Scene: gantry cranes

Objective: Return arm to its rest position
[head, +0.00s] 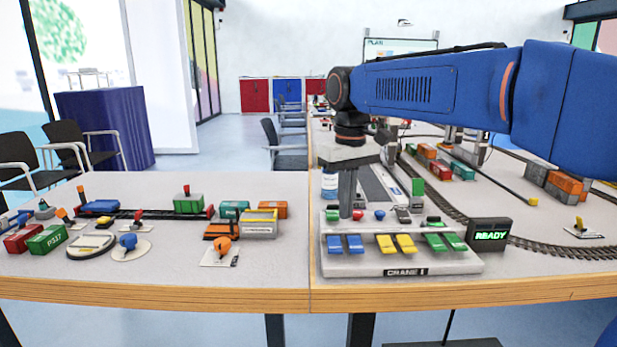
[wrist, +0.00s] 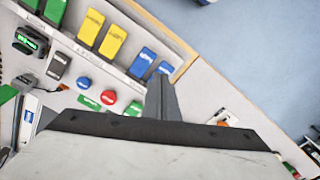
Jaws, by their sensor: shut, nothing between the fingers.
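My blue arm (head: 430,85) reaches in from the right in the head view. My gripper (head: 346,210) points straight down with its fingers together and empty. It is over the back left part of the crane 1 control panel (head: 375,265), behind the blue keys; I cannot tell whether the tips touch it. In the wrist view my gripper (wrist: 160,95) shows as a grey finger beside the blue keys (wrist: 142,62). The red button (wrist: 107,97) and blue button (wrist: 84,83) lie to its left. The rest position is not marked in view.
The panel has yellow keys (head: 396,243) and green keys (head: 444,242). A display reading READY (head: 489,235) stands to its right. Curved track (head: 440,203) and container stacks (head: 555,183) lie behind. Model wagons and containers (head: 190,204) occupy the left table. The front table edge is clear.

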